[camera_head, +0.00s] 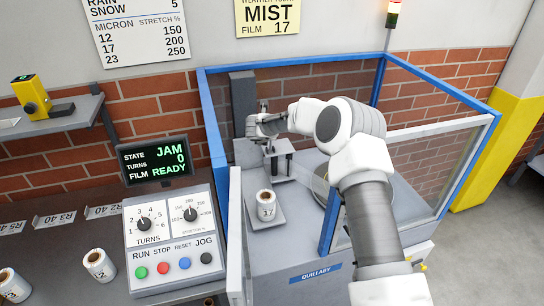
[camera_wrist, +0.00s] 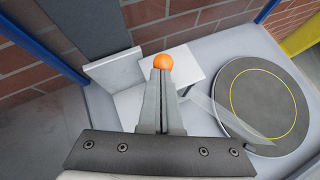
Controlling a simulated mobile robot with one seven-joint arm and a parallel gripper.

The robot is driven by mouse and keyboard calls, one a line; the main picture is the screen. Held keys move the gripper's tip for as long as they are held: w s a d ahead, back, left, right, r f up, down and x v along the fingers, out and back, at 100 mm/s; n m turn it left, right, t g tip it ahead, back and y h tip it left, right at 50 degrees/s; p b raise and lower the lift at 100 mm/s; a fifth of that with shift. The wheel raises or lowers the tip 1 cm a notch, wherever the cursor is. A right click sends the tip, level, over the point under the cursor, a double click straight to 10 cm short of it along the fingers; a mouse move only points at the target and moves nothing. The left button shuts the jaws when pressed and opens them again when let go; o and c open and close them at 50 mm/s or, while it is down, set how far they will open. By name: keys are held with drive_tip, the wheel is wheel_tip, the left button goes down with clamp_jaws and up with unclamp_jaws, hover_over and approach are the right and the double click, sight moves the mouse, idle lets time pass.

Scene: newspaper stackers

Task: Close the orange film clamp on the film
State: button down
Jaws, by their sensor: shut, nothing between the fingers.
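An orange ball-shaped knob (camera_wrist: 162,61), which I take to be the film clamp's handle, shows in the wrist view right at the tips of my gripper (camera_wrist: 163,72). The grey fingers are together and empty; I cannot tell whether they touch the knob. The clamp's jaws are hidden behind the fingers. A thin translucent strip (camera_wrist: 222,118), likely the film, runs from beside the fingers towards the round turntable (camera_wrist: 236,105). In the head view my gripper (camera_head: 258,126) is at the grey post inside the blue-framed machine, and the knob cannot be made out.
A film roll marked 17 (camera_head: 266,205) stands on a grey plate left of the arm. A control panel (camera_head: 172,235) with buttons and dials is at left; its display (camera_head: 156,160) reads JAM, turns 0, film READY. Blue posts and a clear panel (camera_head: 420,175) enclose the machine.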

drive_tip(key=shift+w+r, duration=0.1)
drive_tip(key=shift+w, duration=0.15)
idle(0.4)
drive_tip(key=shift+r, duration=0.1)
